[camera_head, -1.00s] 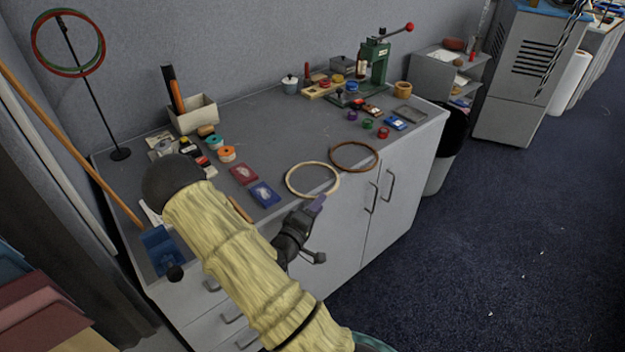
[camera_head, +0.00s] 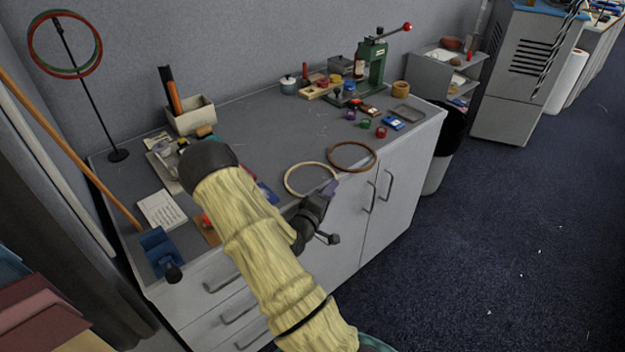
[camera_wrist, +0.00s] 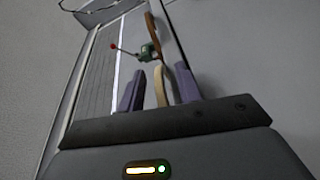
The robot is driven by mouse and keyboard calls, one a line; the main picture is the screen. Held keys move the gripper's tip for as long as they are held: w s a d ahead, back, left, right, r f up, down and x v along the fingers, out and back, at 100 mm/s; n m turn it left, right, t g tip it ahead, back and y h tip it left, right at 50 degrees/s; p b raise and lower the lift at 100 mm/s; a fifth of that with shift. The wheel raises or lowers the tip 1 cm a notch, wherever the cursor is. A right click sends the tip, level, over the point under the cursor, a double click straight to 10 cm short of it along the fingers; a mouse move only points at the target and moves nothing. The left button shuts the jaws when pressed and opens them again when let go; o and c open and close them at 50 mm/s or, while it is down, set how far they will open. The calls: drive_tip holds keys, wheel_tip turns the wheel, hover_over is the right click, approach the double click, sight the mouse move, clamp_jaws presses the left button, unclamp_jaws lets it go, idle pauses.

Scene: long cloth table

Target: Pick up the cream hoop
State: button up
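The cream hoop (camera_head: 309,163) lies at the front edge of the grey table, its near rim close to my gripper. My gripper (camera_head: 328,188) is at the hoop's near right side, in front of the table edge. In the wrist view, the two purple fingers of my gripper (camera_wrist: 158,93) stand apart, and a pale strip of the cream hoop (camera_wrist: 160,84) shows between them. A gap shows beside the strip, so the fingers do not look closed on it. Exact contact is hard to tell.
A brown hoop (camera_head: 352,142) lies just right of the cream one, almost touching it. A green press (camera_head: 373,64) with a red-knobbed lever stands farther back. Small tins and cards lie around the table. A blue tool (camera_head: 160,250) sits at the left front. The table's middle is mostly clear.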

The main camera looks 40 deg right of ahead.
drive_tip(key=shift+w+a, duration=0.1)
drive_tip(key=shift+a, duration=0.15)
drive_tip(key=shift+d, duration=0.1)
clamp_jaws()
wheel_tip(320, 180, up, 10)
drive_tip(key=shift+f+p, duration=0.1)
drive_tip(key=shift+p, duration=0.6)
idle(0.4)
